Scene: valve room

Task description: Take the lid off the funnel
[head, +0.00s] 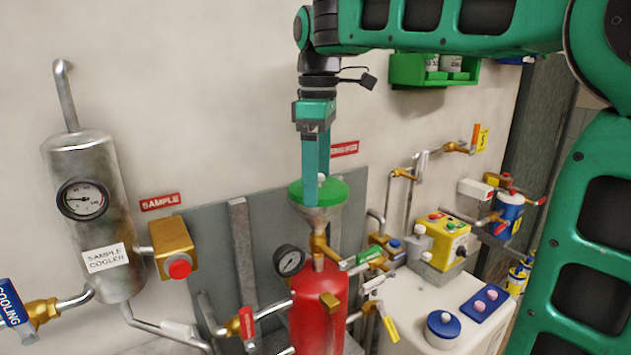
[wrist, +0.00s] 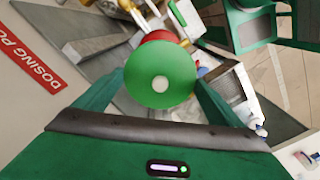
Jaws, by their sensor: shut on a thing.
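The lid (head: 331,192) is a green disc with a small white knob, seen on top of the grey metal funnel (head: 318,214) in the head view. In the wrist view the lid (wrist: 147,74) faces the camera, with its pale knob near the middle. My gripper (head: 320,177) points straight down over the lid, its fingers at the knob, and is shut on it. In the wrist view my fingers (wrist: 160,86) show on both sides of the lid, their tips hidden behind or at it. Whether the lid touches the funnel rim cannot be told.
Below the funnel stands a red vessel (head: 317,310) with a gauge (head: 289,261) beside it. A steel sample cooler (head: 90,215) is at left. A white cabinet (head: 425,300) with a yellow control box (head: 441,240) is at right. A green shelf (head: 433,70) hangs behind.

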